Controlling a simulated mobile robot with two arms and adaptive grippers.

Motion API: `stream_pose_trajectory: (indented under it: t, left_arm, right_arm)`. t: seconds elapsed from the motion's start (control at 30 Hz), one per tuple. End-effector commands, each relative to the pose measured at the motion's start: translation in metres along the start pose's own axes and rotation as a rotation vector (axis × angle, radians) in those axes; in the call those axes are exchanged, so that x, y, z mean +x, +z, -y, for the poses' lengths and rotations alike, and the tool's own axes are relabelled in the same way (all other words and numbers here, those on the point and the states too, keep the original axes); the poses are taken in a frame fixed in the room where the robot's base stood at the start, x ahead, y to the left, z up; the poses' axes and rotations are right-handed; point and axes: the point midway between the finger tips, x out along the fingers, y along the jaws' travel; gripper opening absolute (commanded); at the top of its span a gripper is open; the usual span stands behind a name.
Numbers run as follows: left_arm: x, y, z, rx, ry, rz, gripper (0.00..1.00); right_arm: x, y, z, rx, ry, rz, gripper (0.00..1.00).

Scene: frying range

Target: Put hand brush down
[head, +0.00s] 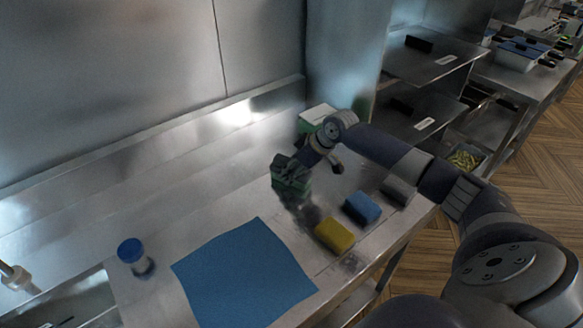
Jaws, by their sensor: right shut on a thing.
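My right gripper (297,167) reaches in from the right over the steel counter (200,190). It is shut on the hand brush (291,182), a dark green block that shows just below the fingers. The gripper and wrist hide part of the brush. I cannot tell whether the brush touches the counter or hangs slightly above it. My left gripper is not in view.
A yellow sponge (334,235), a blue sponge (362,208) and a grey block (398,190) line the front edge. A blue cloth (245,275) lies flat. A blue-lidded jar (133,257) stands left. A green-and-white box (316,114) stands behind. The counter's middle left is clear.

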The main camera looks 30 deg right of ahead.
Motion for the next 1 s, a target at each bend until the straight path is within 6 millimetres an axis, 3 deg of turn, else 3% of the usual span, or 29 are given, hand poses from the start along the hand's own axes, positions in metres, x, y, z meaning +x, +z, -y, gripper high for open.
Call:
stream_pose_trajectory:
  t: [0.23,0.27,0.33,0.77,1.0]
  left_arm:
    - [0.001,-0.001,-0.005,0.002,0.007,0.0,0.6]
    - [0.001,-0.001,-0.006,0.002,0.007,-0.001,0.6]
    - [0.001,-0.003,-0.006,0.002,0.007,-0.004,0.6]
    - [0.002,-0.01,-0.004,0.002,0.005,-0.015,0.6]
    - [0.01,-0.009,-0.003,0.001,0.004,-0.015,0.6]
  right_arm:
    - [0.003,0.001,0.0,0.001,-0.001,0.0,0.08]
    - [0.002,0.001,0.0,0.001,-0.001,0.0,0.46]
    - [0.002,0.001,0.0,0.001,-0.001,0.001,0.59]
    - [-0.005,0.0,0.0,0.0,0.001,-0.001,0.59]
    - [-0.048,0.001,-0.002,-0.001,0.004,0.0,0.59]
